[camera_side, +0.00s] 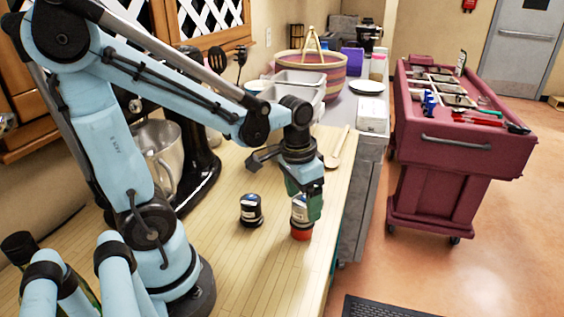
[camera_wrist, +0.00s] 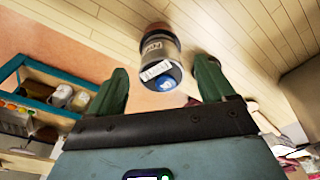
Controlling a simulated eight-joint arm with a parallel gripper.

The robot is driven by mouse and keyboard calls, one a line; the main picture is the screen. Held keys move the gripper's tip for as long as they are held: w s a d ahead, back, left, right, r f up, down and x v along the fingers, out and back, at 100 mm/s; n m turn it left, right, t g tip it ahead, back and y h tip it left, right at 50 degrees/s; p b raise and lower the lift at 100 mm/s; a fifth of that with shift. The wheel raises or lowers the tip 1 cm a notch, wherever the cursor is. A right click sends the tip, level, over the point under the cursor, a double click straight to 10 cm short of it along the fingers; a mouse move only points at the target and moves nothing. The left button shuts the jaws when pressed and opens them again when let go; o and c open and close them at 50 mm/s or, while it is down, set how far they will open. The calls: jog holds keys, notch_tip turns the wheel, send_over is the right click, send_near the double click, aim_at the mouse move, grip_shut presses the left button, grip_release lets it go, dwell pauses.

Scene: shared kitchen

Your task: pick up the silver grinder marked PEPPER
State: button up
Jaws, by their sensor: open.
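Two small grinders stand upright on the wooden counter (camera_side: 235,265). One grinder (camera_side: 251,211) has a dark top and base and a pale label, and stands left of my gripper, apart from it. The other grinder (camera_side: 300,232), with a red lower end, is at my gripper (camera_side: 304,207), partly hidden by the green fingers. In the wrist view, a grinder (camera_wrist: 157,50) with a silver body and dark label band lies between the two spread fingers (camera_wrist: 162,68), with a gap on each side. The lettering is too small to read surely.
A wooden spoon (camera_side: 338,148) lies behind my gripper. A stand mixer (camera_side: 160,150) is at the left, and a woven basket (camera_side: 318,68) stands farther back. The counter's right edge is close to my gripper. A maroon cart (camera_side: 440,150) stands across the floor.

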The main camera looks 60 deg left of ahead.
aim_at(302, 201)
jog(key=shift+w+a+f, duration=0.1)
jog(key=shift+w+f, duration=0.05)
jog(key=shift+f, duration=1.65)
jog(key=c, duration=1.4)
jog(key=shift+c, duration=0.2)
jog(key=shift+r, duration=0.15)
